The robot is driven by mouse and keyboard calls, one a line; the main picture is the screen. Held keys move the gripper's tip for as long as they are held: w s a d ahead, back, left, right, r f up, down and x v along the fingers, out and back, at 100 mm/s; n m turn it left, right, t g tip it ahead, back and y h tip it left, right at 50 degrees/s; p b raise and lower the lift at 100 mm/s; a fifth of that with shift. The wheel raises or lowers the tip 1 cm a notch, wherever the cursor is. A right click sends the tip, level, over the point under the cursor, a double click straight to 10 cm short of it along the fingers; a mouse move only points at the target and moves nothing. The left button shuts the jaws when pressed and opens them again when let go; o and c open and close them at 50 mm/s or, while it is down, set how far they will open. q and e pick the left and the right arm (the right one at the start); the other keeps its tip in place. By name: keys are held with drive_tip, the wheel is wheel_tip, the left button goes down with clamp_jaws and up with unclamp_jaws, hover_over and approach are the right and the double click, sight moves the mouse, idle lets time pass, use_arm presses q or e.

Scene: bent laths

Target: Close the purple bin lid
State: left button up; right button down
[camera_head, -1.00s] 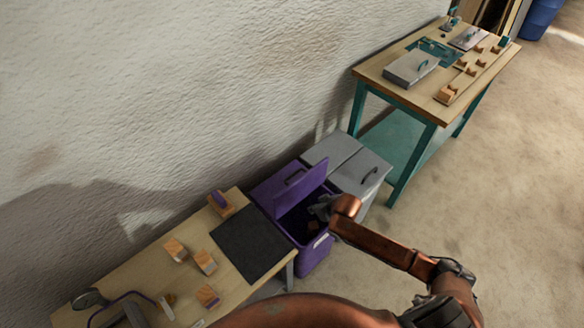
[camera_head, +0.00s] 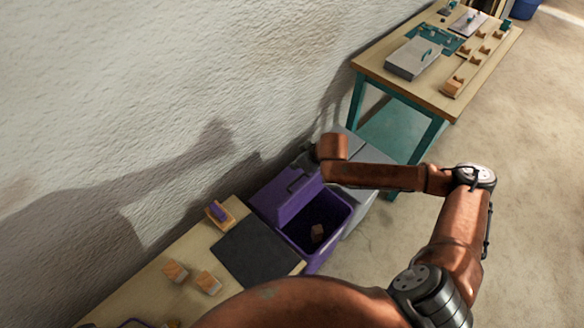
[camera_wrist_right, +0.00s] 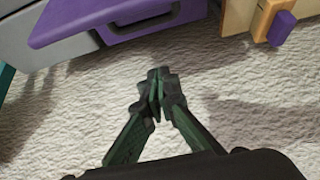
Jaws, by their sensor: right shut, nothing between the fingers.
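The purple bin (camera_head: 325,250) stands between the near table and a grey bin. Its purple lid (camera_head: 284,197) is open, raised on the wall side of the opening. A wooden block (camera_head: 317,232) lies in the dark inside. My right gripper (camera_head: 306,160) is at the lid's upper edge on the wall side, partly hidden by my wrist. In the right wrist view, its fingers (camera_wrist_right: 158,84) are shut and empty, with the rough wall behind them. The purple lid (camera_wrist_right: 85,22) shows beyond the fingertips, apart from them in the picture. My left gripper is out of view.
The near table (camera_head: 150,290) holds a dark mat (camera_head: 252,247) and several wooden blocks. The grey bin (camera_head: 352,212) adjoins the purple one on the right, partly behind my arm. A teal-legged table (camera_head: 395,78) with parts stands beyond. The textured wall is close behind the bins.

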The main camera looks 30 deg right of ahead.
sight(295, 181)
drive_tip(key=shift+w+f+b, duration=0.15)
drive_tip(key=shift+f+b, duration=0.45)
drive_tip(key=shift+f, duration=0.9)
drive_tip(key=shift+w+f+b, duration=0.15)
drive_tip(key=shift+f+b, duration=0.45)
drive_tip(key=shift+f, duration=0.9)
drive_tip(key=shift+w+f+b, duration=0.15)
drive_tip(key=shift+f+b, duration=0.45)
drive_tip(key=shift+f, duration=0.9)
drive_tip(key=shift+s+r, duration=0.15)
drive_tip(key=shift+s, duration=0.1)
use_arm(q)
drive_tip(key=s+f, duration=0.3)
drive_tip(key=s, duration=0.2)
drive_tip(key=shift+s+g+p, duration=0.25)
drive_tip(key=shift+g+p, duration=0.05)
